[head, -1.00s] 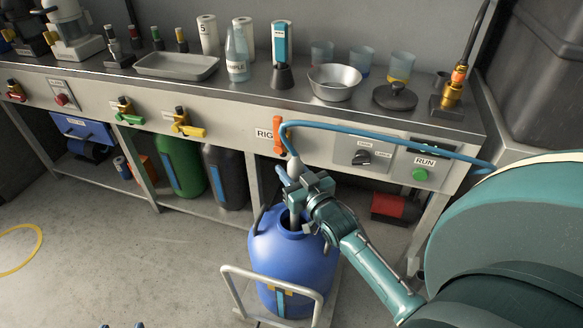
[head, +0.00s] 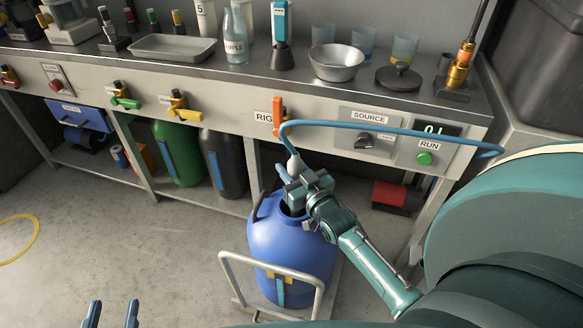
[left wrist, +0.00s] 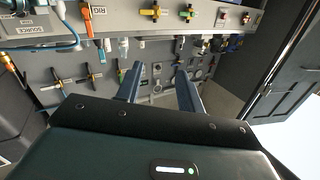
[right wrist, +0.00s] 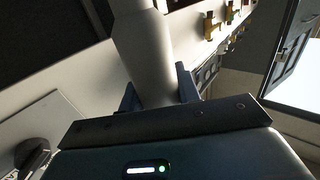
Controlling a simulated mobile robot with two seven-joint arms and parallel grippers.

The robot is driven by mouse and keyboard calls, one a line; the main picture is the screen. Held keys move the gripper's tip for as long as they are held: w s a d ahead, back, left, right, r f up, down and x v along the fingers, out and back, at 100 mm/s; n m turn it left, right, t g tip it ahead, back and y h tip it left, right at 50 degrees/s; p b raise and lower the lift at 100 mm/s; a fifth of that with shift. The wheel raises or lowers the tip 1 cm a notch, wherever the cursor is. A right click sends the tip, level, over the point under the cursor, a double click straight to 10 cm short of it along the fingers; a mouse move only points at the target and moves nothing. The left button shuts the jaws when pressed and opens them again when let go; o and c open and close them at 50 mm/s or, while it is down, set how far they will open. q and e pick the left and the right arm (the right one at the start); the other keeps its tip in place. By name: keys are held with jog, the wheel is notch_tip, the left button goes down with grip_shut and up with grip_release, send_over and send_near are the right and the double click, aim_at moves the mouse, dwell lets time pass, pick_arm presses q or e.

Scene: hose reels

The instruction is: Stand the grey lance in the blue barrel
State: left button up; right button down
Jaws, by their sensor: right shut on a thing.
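The blue barrel (head: 283,240) stands upright on the floor in front of the bench. My right gripper (head: 294,192) is shut on the grey lance (head: 294,164) at the barrel's open top. The lance's pale upper end sticks up above the jaws, with a blue hose joined to it. The gripper and barrel hide its lower part, so I cannot tell how deep it reaches. In the right wrist view, the thick grey lance (right wrist: 146,50) lies between the fingers. My left gripper (head: 113,312) is open and empty at the bottom left; its spread fingers also show in the left wrist view (left wrist: 160,88).
A metal hand-truck frame (head: 270,264) stands around the barrel's front. Green (head: 178,155) and dark (head: 224,165) containers stand under the bench.

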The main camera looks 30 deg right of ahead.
jog(key=c, duration=1.2)
grip_release()
jog(key=shift+o, duration=1.4)
pick_arm(q)
jog(key=g+p, duration=0.1)
jog(key=n+g+y+p, duration=0.1)
jog(key=p, duration=0.1)
jog(key=shift+s+a+f, duration=0.1)
jog(key=shift+s+a, duration=0.2)
jog(key=shift+a, duration=0.1)
pick_arm(e)
jog(key=s, duration=1.3)
jog(key=shift+a, duration=0.15)
